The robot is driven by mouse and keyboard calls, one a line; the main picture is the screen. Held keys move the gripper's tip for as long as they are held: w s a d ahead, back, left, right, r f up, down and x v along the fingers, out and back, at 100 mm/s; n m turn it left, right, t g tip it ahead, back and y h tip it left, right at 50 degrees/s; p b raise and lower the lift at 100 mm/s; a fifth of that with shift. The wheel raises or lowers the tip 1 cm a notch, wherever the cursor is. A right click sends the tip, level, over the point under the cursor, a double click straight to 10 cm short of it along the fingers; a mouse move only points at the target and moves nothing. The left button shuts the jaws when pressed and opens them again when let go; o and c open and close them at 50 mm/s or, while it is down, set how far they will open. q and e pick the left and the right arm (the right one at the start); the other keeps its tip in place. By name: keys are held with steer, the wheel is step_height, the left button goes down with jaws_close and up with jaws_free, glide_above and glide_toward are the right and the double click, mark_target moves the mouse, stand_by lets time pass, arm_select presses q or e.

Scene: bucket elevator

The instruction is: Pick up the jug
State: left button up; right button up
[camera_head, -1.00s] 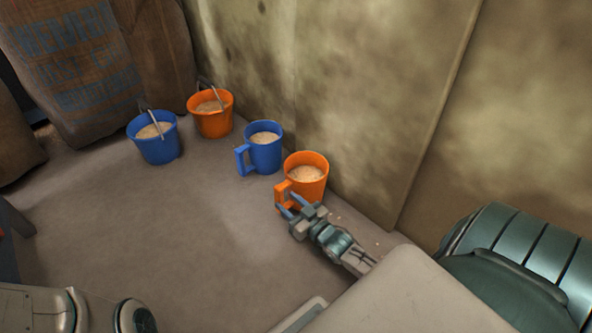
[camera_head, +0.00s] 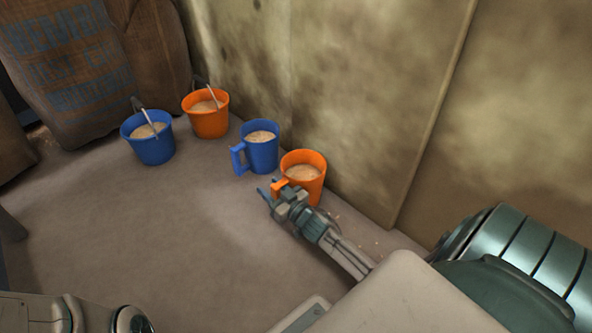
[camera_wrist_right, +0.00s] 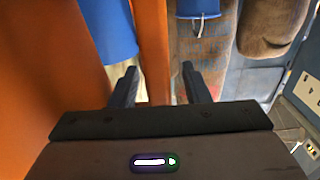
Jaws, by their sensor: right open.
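An orange jug (camera_head: 308,185) filled with pale grain stands upright on the floor by the wall, its handle to the left. A blue jug (camera_head: 263,155) with similar contents stands just behind it to the left. My right gripper (camera_head: 268,189) is open at the orange jug's handle. In the right wrist view, the orange handle (camera_wrist_right: 152,45) stands between the two spread fingers (camera_wrist_right: 160,85), and the orange jug's wall fills the left side. The gripper partly hides the handle in the head view. My left gripper is not in view.
A blue bucket (camera_head: 155,151) and an orange bucket (camera_head: 209,122), both holding grain, stand farther back left. Printed sacks (camera_head: 70,75) lean behind them. A stained wall (camera_head: 350,90) runs close behind the jugs. The floor (camera_head: 170,230) left of the jugs is clear.

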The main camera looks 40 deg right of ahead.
steer(key=shift+c, duration=0.4)
jaws_close()
stand_by(0.5)
stand_by(0.5)
steer(key=shift+r, duration=0.1)
